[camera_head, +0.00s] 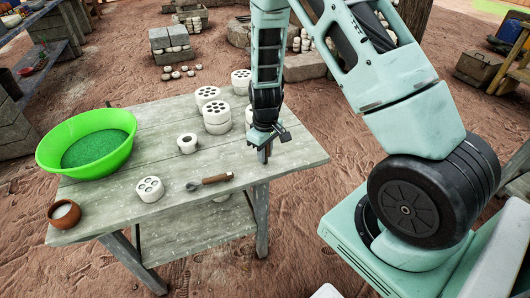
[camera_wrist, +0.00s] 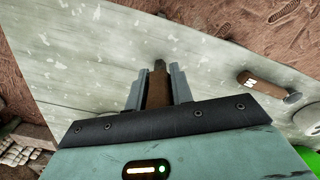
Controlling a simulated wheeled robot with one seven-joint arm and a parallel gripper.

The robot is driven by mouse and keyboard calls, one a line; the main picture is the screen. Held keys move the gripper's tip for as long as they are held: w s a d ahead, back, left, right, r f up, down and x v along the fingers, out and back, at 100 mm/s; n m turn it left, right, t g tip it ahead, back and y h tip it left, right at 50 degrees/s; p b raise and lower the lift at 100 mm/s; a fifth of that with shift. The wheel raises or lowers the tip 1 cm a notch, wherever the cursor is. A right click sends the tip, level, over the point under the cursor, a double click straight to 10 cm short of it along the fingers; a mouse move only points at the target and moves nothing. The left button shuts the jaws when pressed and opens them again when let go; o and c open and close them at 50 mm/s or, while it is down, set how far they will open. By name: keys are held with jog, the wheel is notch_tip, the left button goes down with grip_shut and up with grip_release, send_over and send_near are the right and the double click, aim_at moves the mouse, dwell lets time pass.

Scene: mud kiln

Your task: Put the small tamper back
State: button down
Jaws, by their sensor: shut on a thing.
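My gripper (camera_head: 264,146) is over the right end of the wooden table (camera_head: 120,190), pointing down. In the wrist view its two grey jaws (camera_wrist: 157,78) are shut on a brown handle with a dark, narrow tip, which I take to be the small tamper (camera_wrist: 157,92). The jaws cover its sides, and in the head view only a small brownish piece shows below them. I cannot tell whether its lower end touches the table.
A wooden-handled metal tool (camera_head: 215,180) lies mid-table; it also shows in the wrist view (camera_wrist: 258,84). A green bowl (camera_head: 88,141) and a clay pot (camera_head: 63,214) stand left.

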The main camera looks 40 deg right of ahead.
jog(key=shift+f, duration=0.2)
jog(key=c, duration=1.2)
grip_release()
jog(key=shift+c, duration=0.2)
jog(key=shift+r, duration=0.15)
notch_tip(320, 180, up, 12)
jog(key=shift+f, duration=0.2)
jog(key=s+a+r+n, duration=0.1)
jog(key=s+a+r, duration=0.2)
jog(key=a, duration=0.3)
jog(key=s+a+r+n+y, duration=0.1)
jog(key=s+a+r, duration=0.25)
jog(key=a, duration=0.35)
jog(key=s+a+r+n, duration=0.1)
jog(key=s+a+r, duration=0.1)
jog(key=s+a, duration=0.3)
jog(key=s+a+r+n, duration=0.1)
jog(key=s+a+r, duration=0.2)
jog(key=s, duration=0.9)
jog(key=a, duration=0.3)
jog(key=shift+s+a+n, duration=0.2)
jog(key=shift+s+n, duration=0.2)
